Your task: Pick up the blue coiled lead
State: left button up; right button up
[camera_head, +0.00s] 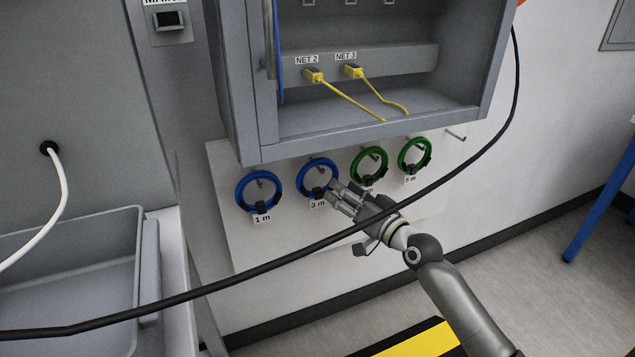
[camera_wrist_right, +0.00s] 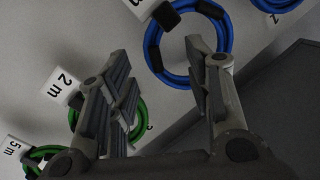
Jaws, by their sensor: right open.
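Two blue coiled leads hang on pegs on a pale board below the cabinet. One blue coil (camera_head: 238,192) is over the "1 m" label; the other blue coil (camera_head: 300,177) is over the "3 m" label. My right gripper (camera_head: 334,192) is open and empty, its fingertips close to the lower right of the "3 m" coil. In the wrist view a blue coil (camera_wrist_right: 153,50) shows just beyond the open fingers, partly behind the right finger. I cannot tell whether they touch. Another blue coil (camera_wrist_right: 275,4) is cut off at the top right. My left gripper is not in view.
Green coils (camera_head: 384,161) (camera_head: 429,150) hang to the right. An open grey cabinet (camera_head: 250,120) with yellow network leads (camera_head: 345,96) juts out above. A black cable (camera_head: 255,269) runs across the picture. A grey tray (camera_head: 70,225) is at left.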

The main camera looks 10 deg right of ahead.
aim_at(316, 201)
jog(key=x, duration=0.2)
jog(key=b+x, duration=0.1)
jog(key=x, duration=0.3)
jog(key=shift+d, duration=0.3)
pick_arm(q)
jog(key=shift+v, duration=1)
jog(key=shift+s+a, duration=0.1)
pick_arm(e)
jog(key=shift+c, duration=0.3)
grip_shut()
